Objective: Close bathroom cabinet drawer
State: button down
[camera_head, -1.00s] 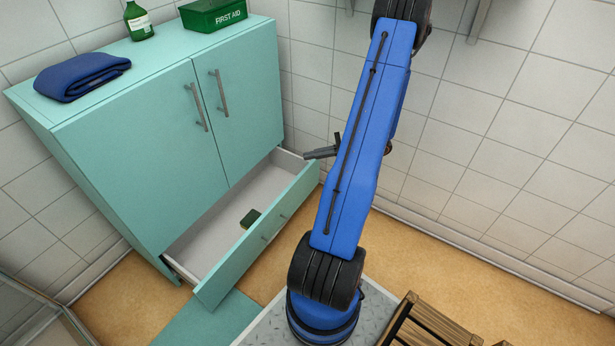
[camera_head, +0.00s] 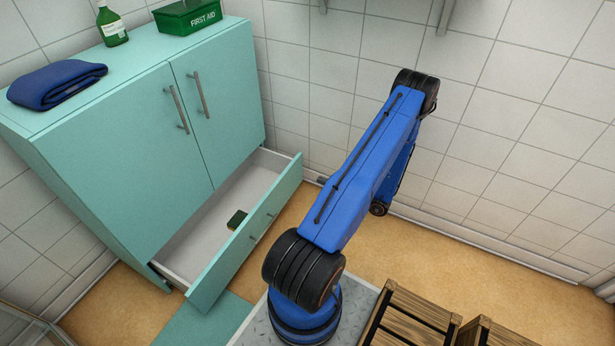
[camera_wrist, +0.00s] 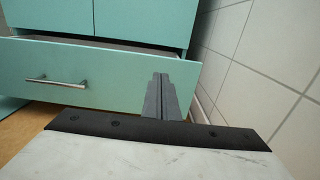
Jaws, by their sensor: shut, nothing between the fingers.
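The teal bathroom cabinet (camera_head: 130,150) stands against the tiled wall at the left of the head view. Its bottom drawer (camera_head: 230,256) is pulled well out and shows a pale inside with a small dark green box (camera_head: 237,219) in it. In the wrist view the drawer front (camera_wrist: 110,82) with a bar handle (camera_wrist: 55,82) faces me. My gripper (camera_wrist: 161,78) is shut and empty, in front of the right part of the drawer front. I cannot tell whether it touches. In the head view my gripper is hidden behind my arm.
Two cabinet doors with bar handles (camera_head: 200,94) are closed above the drawer. A folded blue towel (camera_head: 55,86), a green bottle (camera_head: 112,25) and a first aid box (camera_head: 188,16) sit on top. Wooden crates (camera_head: 410,318) stand at the lower right. A teal mat (camera_head: 215,318) lies before the drawer.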

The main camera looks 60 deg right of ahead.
aim_at(290, 168)
jog(key=w, duration=0.9)
jog(key=w+a, duration=0.1)
jog(key=w, duration=0.3)
jog(key=shift+w, duration=0.2)
jog(key=shift+w, duration=0.15)
jog(key=w+a, duration=0.1)
jog(key=w, duration=1.6)
jog(key=shift+a, duration=0.2)
